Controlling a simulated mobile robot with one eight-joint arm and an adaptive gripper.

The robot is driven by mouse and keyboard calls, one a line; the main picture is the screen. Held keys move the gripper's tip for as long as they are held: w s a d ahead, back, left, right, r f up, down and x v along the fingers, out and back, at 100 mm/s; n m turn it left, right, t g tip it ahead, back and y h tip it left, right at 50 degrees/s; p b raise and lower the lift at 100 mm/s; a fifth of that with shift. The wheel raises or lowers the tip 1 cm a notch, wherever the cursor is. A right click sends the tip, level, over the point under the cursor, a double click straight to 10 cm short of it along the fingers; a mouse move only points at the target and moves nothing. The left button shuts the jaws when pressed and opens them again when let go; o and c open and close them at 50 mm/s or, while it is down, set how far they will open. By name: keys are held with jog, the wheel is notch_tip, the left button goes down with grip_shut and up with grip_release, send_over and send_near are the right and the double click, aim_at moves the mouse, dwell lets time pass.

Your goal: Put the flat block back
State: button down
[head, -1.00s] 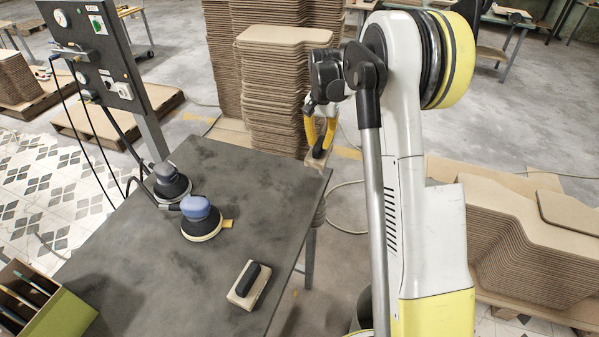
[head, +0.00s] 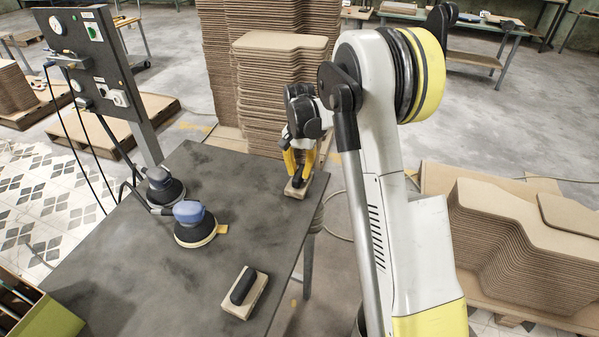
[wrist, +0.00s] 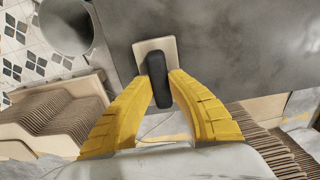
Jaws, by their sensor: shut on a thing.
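A flat sanding block (head: 294,192) with a pale base and a dark handle is at the far right corner of the dark table (head: 150,270). My gripper (head: 300,170) is above it with its yellow fingers shut on the handle. In the wrist view, my gripper (wrist: 161,90) has its fingertips on both sides of the black handle of the flat block (wrist: 150,48). The block appears over the table edge area; whether its base touches the top I cannot tell. A second, similar block (head: 245,292) lies on the table near the front edge.
Two round sanders, one blue-topped (head: 195,224) and one grey (head: 162,187), stand on the table's left part. A dark tool panel (head: 92,65) rises at the left. A green box (head: 52,322) is at the lower left. Stacked curved boards (head: 270,95) stand behind the table.

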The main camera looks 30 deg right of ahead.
aim_at(299, 172)
jog(key=c, duration=1.4)
grip_release()
jog(key=shift+f, duration=0.15)
jog(key=shift+o, duration=0.2)
notch_tip(299, 172, up, 12)
jog(key=p, duration=0.4)
jog(key=s+a+r+n+t, duration=0.35)
jog(key=s+a+r, duration=0.35)
jog(key=s+r, duration=0.45)
jog(key=s+a+f+n+t, duration=0.1)
jog(key=s+a+n+t, duration=0.1)
jog(key=s, duration=0.6)
jog(key=s+a+f+n+t, duration=0.1)
jog(key=s+a+n, duration=0.2)
jog(key=s, duration=0.5)
jog(key=shift+a+f+t, duration=0.35)
jog(key=shift+a+f, duration=0.05)
jog(key=shift+n, duration=0.25)
